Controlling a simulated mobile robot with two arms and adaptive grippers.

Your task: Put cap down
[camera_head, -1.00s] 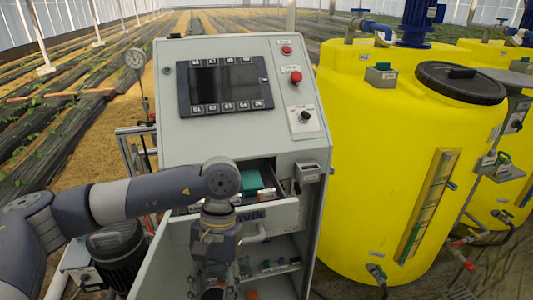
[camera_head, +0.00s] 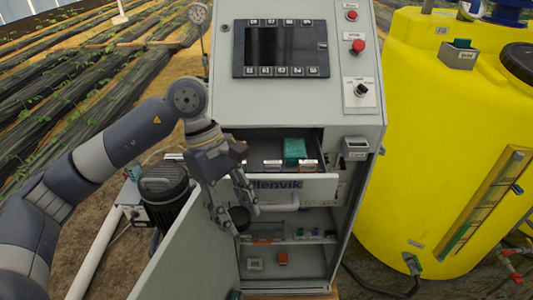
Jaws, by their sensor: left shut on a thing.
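My left gripper (camera_head: 222,218) reaches down from the left, in front of the grey control cabinet (camera_head: 231,105) and left of its open drawer. It is shut on a dark, round thing, apparently the cap (camera_head: 240,218), held in the air by the drawer's front corner, in front of the lower compartment. The drawer front (camera_head: 315,187) carries lettering partly hidden by my gripper. A green box (camera_head: 294,150) and small labelled items sit in the drawer. My right gripper is not in view.
Below the drawer, a shelf (camera_head: 315,241) holds small parts, and an orange piece (camera_head: 282,258) lies on the cabinet floor. The cabinet door (camera_head: 185,260) stands open at the left. A dark motor (camera_head: 163,185) stands behind it. A yellow tank (camera_head: 405,160) is at the right.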

